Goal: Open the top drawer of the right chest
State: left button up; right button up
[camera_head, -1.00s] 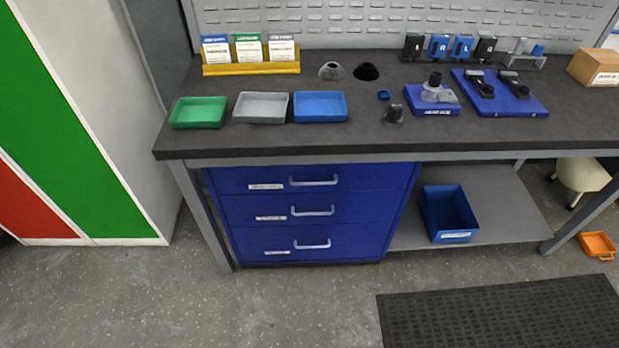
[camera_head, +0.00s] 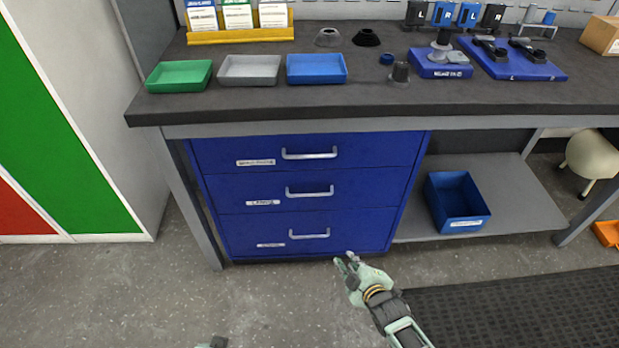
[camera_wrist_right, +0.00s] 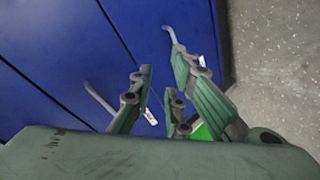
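One blue chest (camera_head: 205,190) with three drawers shows under the workbench. Its top drawer (camera_head: 225,150) is shut and has a silver bar handle (camera_head: 309,154) and a white label. The two drawers below are also shut. My right gripper (camera_head: 345,259) is in front of the chest's lower edge, well below the top handle, apart from it and empty. In the right wrist view its fingers (camera_wrist_right: 160,88) are spread, with blue drawer fronts and two handles (camera_wrist_right: 98,98) (camera_wrist_right: 174,36) beyond them. Only a tip of my left gripper (camera_head: 215,343) shows at the bottom edge.
The workbench top (camera_head: 240,105) overhangs the chest and holds trays and parts. A blue bin (camera_head: 455,200) stands on the shelf (camera_head: 520,200) right of the chest. A black mat (camera_head: 520,310) lies on the floor at right. The floor in front of the chest is otherwise clear.

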jog(key=w+a+r+n+t+y+b, duration=0.2)
jog(key=w+a+r+n+t+b, duration=0.3)
jog(key=w+r, duration=0.5)
jog(key=n+t+y+b, duration=0.2)
jog(key=n+y+b, duration=0.1)
jog(key=n+b, duration=0.2)
send_near(310, 161)
notch_tip(310, 161, up, 5)
jog(key=s+a, duration=0.1)
jog(key=s, duration=0.2)
pick_arm(q)
jog(key=w+d+r+t+b, duration=0.1)
jog(key=w+r+t, duration=0.2)
jog(key=r, duration=0.7)
jog(key=w+d+r+t+h, duration=0.1)
jog(key=w+d+r+t, duration=0.1)
jog(key=w+r+t, duration=0.2)
jog(key=shift+w+d+r+t+h+b, duration=0.15)
jog(key=shift+w+r+t+h+b, duration=0.2)
jog(key=shift+w+r, duration=2)
pick_arm(e)
jog(key=shift+x, duration=4.1)
pick_arm(q)
jog(key=shift+s+r, duration=0.55)
pick_arm(e)
jog(key=shift+c, duration=0.4)
grip_shut()
